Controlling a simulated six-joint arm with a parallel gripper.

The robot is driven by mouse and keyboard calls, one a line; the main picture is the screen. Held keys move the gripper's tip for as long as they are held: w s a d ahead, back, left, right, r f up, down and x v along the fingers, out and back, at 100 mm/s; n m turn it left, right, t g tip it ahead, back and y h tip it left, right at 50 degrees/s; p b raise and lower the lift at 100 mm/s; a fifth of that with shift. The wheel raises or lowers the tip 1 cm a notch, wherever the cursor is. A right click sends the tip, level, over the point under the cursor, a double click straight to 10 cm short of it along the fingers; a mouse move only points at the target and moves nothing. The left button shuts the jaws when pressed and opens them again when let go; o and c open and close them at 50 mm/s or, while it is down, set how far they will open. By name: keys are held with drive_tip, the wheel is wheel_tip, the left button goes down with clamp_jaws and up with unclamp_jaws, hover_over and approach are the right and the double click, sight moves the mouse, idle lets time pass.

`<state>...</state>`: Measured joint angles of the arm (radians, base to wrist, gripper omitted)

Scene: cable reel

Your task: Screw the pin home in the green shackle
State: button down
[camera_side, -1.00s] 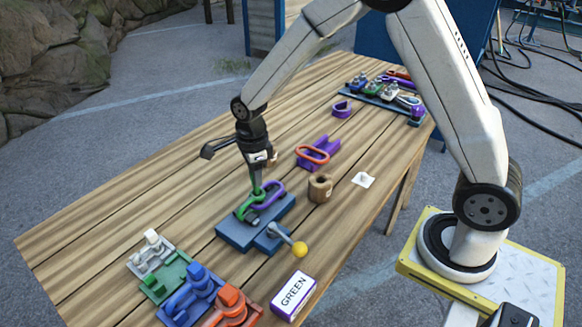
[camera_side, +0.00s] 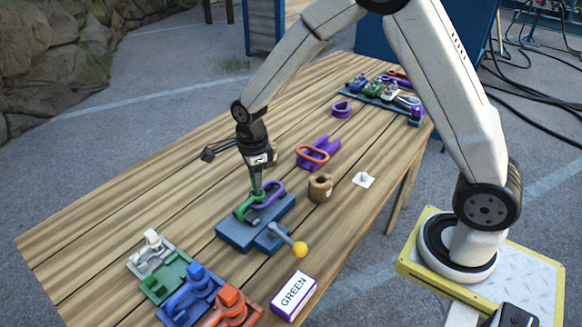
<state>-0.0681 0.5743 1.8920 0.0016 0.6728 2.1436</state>
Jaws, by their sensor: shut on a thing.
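The green shackle (camera_side: 243,209) sits on the blue fixture block (camera_side: 233,234) near the table's middle. A purple link (camera_side: 272,196) lies through or against it; I cannot tell which. My gripper (camera_side: 257,178) points straight down over the shackle, shut on the green pin (camera_side: 257,187). The pin stands upright with its lower end at the shackle; how deep it sits is too small to tell.
A lever with a yellow ball (camera_side: 300,249) sticks out at the block's front right. A brown cylinder (camera_side: 320,188), a purple cradle with an orange link (camera_side: 313,155) and a white piece (camera_side: 363,180) stand to the right. Coloured shackle holders (camera_side: 190,292) and a GREEN sign (camera_side: 293,296) are in front.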

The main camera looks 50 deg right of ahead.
drive_tip(key=shift+f, duration=0.7)
idle(0.8)
drive_tip(key=c, duration=1.3)
unclamp_jaws()
clamp_jaws()
drive_tip(key=shift+m, duration=0.4)
drive_tip(key=m, duration=0.3)
drive_tip(key=shift+m, duration=2.9)
